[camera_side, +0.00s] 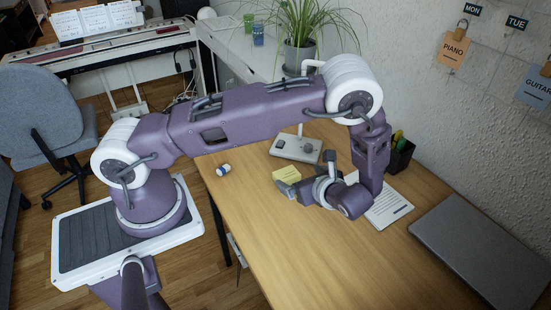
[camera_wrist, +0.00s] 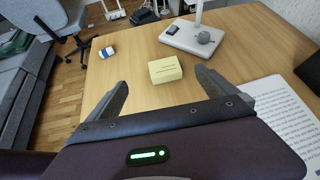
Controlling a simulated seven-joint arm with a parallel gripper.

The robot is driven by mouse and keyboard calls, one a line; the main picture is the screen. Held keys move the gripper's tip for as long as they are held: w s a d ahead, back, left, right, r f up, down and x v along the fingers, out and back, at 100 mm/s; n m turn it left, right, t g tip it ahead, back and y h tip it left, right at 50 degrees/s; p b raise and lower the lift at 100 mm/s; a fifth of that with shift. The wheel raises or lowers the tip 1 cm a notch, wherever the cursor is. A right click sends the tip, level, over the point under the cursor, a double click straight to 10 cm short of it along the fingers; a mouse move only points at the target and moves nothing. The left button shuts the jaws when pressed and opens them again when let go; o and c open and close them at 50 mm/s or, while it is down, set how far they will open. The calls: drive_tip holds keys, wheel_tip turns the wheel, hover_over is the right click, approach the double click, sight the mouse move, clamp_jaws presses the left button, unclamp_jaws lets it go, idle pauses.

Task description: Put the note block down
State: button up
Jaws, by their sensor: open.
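The yellow note block (camera_wrist: 165,70) lies on the wooden desk in the wrist view, just beyond the fingertips and between their lines. In the side view the note block (camera_side: 287,174) shows at the end of my gripper, partly hidden by it. My gripper (camera_wrist: 162,82) is open, its two dark fingers wide apart with nothing between them. In the side view my gripper (camera_side: 290,188) is low over the desk, and its fingers are partly hidden.
A lamp base (camera_side: 297,148) stands behind the note block. A blue-and-white eraser-like piece (camera_side: 223,170) lies near the desk's left edge. A printed sheet (camera_side: 388,208), a dark pen holder (camera_side: 400,155) and a grey laptop (camera_side: 480,250) are to the right. The front desk (camera_side: 290,260) is clear.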

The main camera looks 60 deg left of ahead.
drive_tip(key=s+d+r+n+g+h, duration=0.1)
drive_tip(key=s+r+n+h, duration=0.3)
drive_tip(key=r, duration=0.6)
drive_tip(key=s+d+r+n+h, duration=0.15)
drive_tip(key=s+r+n, duration=0.25)
drive_tip(key=r+n, duration=0.5)
drive_tip(key=s+d+r+n+t+h, duration=0.2)
drive_tip(key=s+r+h, duration=0.1)
drive_tip(key=s+r, duration=0.2)
drive_tip(key=s+d+r+n+t+h, duration=0.3)
drive_tip(key=s+r, duration=0.3)
drive_tip(key=s, duration=0.2)
drive_tip(key=shift+s+d+r, duration=0.15)
drive_tip(key=shift+d, duration=0.1)
